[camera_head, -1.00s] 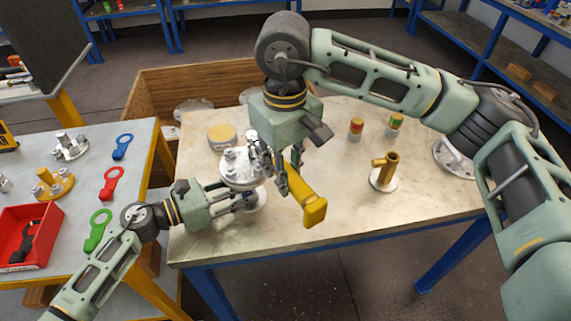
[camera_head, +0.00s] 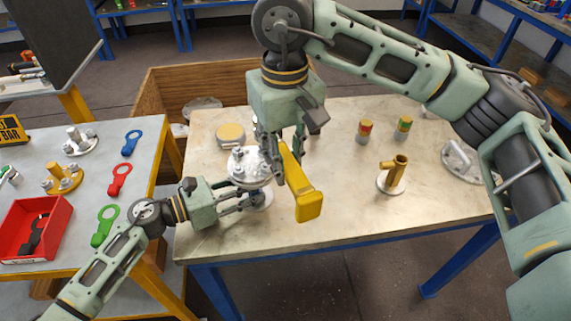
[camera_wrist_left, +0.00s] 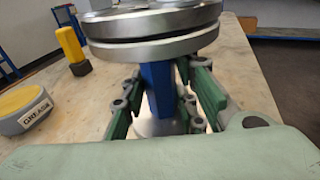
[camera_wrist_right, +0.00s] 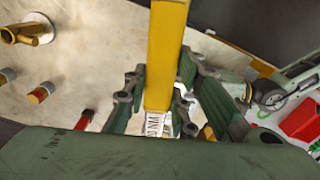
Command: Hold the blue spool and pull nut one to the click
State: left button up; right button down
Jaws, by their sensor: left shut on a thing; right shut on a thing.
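The blue spool (camera_wrist_left: 157,92) stands upright under a round steel flange pair (camera_wrist_left: 150,42) in the left wrist view. My left gripper (camera_head: 250,200) is shut on the spool, with fingers on both sides of it below the flange. Silver nuts show on the flange top (camera_head: 249,165) in the head view. My right gripper (camera_head: 284,158) is shut on a yellow-handled wrench (camera_head: 304,190) beside the flange, its handle pointing towards the front of the table. The handle also shows in the right wrist view (camera_wrist_right: 168,60). The wrench head and the nut under it are hidden.
A grease tin (camera_head: 230,134) stands behind the flange. A brass pipe piece (camera_head: 393,175) and two small banded cylinders (camera_head: 364,130) stand to the right. The left table holds blue, red and green ring tools (camera_head: 120,180) and a red tray (camera_head: 62,237). The table's front right is clear.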

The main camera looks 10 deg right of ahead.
jog(key=shift+r, duration=0.5)
pick_arm(q)
jog(key=o, duration=1.1)
jog(key=shift+a, duration=0.15)
